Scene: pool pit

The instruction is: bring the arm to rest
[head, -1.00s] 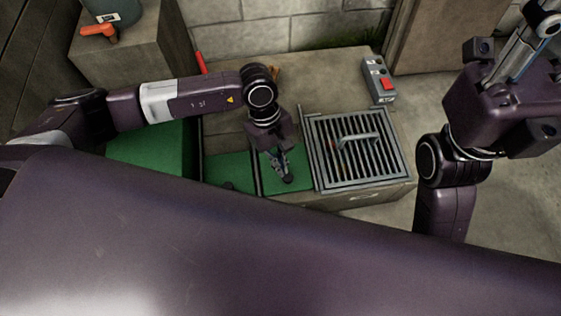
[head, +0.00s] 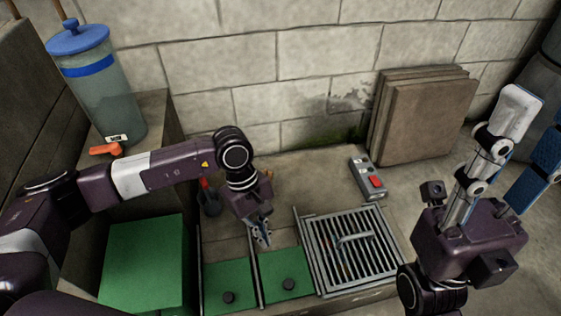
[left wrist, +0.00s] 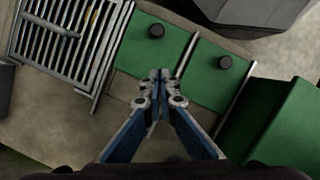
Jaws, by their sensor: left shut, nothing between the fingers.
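My left gripper (head: 262,238) hangs over the near bench, above the edge between bare stone and a green panel. It is shut and empty. In the left wrist view its blue-and-grey fingers (left wrist: 160,85) meet at the tips, with green panels and stone beneath. My left arm (head: 160,170) reaches in from the left, bent down at the wrist. My right gripper (head: 525,130) points upward at the right, its blue and white fingers spread apart with nothing seen between them.
Two green panels with black knobs (head: 289,284) lie beside a metal grate (head: 345,240) with a handle. A grey box with a red switch (head: 367,178) sits behind. A blue-lidded canister (head: 100,85) and an orange-red item (head: 105,149) stand left. Slabs (head: 420,115) lean on the wall.

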